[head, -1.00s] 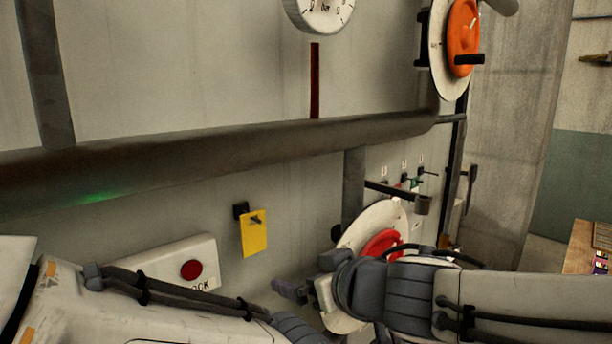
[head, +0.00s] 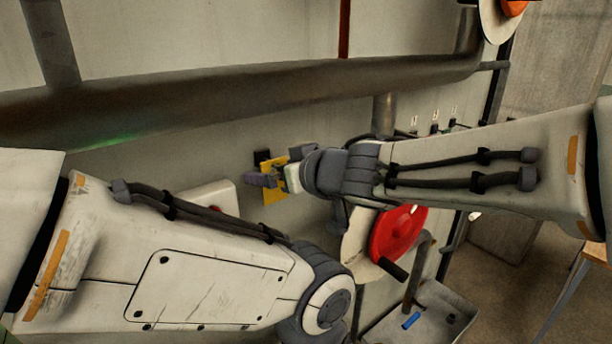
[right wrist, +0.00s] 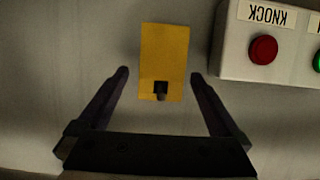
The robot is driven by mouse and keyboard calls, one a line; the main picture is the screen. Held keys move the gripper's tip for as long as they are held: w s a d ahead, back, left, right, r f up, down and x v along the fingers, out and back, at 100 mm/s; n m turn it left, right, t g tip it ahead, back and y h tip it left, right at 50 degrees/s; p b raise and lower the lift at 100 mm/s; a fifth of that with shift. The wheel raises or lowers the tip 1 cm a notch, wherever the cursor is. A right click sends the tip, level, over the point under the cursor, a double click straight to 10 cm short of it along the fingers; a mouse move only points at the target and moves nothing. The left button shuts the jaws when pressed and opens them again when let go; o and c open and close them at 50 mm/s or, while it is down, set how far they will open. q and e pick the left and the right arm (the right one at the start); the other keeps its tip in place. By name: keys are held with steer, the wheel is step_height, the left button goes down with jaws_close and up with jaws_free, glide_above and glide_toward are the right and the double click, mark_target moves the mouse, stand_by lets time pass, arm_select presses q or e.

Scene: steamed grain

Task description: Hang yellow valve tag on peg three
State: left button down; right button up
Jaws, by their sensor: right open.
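The yellow valve tag (head: 269,194) hangs flat on a dark peg on the wall, partly hidden by my right gripper (head: 272,177) in the head view. In the right wrist view the tag (right wrist: 165,55) lies between the two fingers of my open right gripper (right wrist: 159,75); gaps show on both sides of it. The dark peg (right wrist: 160,90) pokes through the tag near its lower edge in that view. The row of labelled pegs (head: 435,129) is on the wall to the right, partly behind my right arm; the labels are too small to read. My left gripper is out of view.
A white button box (right wrist: 231,55) with a red button (right wrist: 263,49) is close to the tag. A thick pipe (head: 230,97) runs above. A red handwheel (head: 405,232) stands below my right arm, and a grey tray (head: 450,292) with a blue item is lower right.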

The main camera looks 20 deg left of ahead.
steer(key=shift+w+a, duration=0.15)
steer(key=shift+a, duration=0.1)
steer(key=c, duration=1.5)
steer(key=shift+o, duration=0.2)
steer(key=shift+r+p, duration=0.15)
steer(key=shift+p, duration=0.2)
steer(key=shift+d, duration=0.15)
steer(key=shift+s+d, duration=1.05)
steer(key=shift+d, duration=0.1)
steer(key=shift+d, duration=0.1)
steer(key=shift+s+d+p, duration=0.1)
steer(key=shift+p, duration=0.2)
